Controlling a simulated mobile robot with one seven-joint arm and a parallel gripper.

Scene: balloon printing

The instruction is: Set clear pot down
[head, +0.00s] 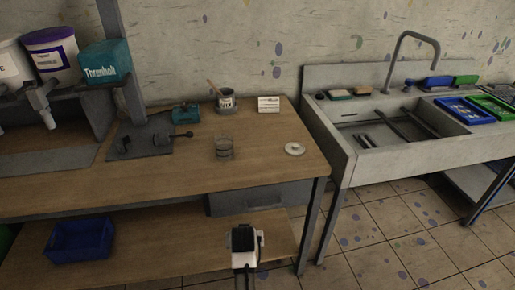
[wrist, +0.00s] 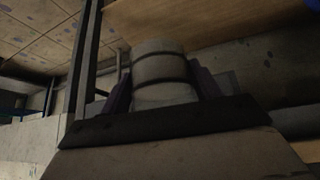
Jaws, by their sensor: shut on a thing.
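My gripper (head: 244,240) is in front of the workbench, below its top, seen from behind in the head view. In the wrist view the purple-grey fingers (wrist: 163,88) are shut on a pale, round pot with dark bands (wrist: 160,70), which I take as the clear pot. It is held off any surface, with the bench drawer behind it; the gripper hides it in the head view. A similar see-through jar (head: 223,148) stands upright on the wooden bench top (head: 190,178).
On the bench are a white round lid (head: 294,149), a dark can with a stick (head: 226,103), a white card (head: 268,104) and a teal device (head: 186,114). The bench front middle is clear. A sink (head: 400,130) stands right; a blue crate (head: 80,240) sits below.

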